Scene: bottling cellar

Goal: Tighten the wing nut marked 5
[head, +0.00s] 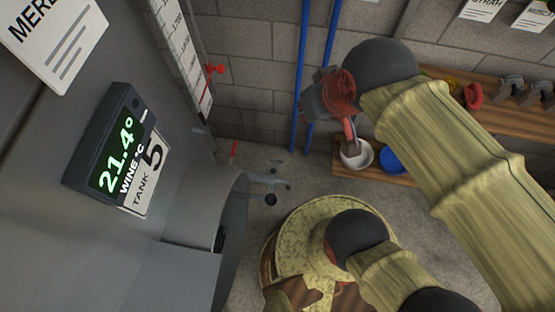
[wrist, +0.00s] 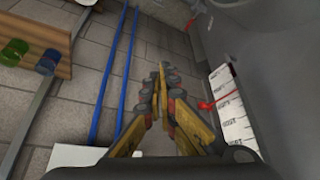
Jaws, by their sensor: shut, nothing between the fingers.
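I cannot make out a wing nut marked 5 in either view. In the head view, a white "TANK 5" label (head: 146,175) is on the large grey tank (head: 60,245), beside a green display (head: 105,165) reading 21.4°. My gripper (wrist: 161,72) is shut and empty in the wrist view, its two yellow-and-dark fingers meeting at the tips. The tank wall (wrist: 275,45) is to its right. In the head view the end of my arm is up near the block wall, with the finger detail unclear.
Blue pipes (head: 302,75) run up the block wall. A wooden shelf (head: 500,110) holds fittings. A grey pipe fitting (head: 268,182) projects low beside the tank's curved opening.

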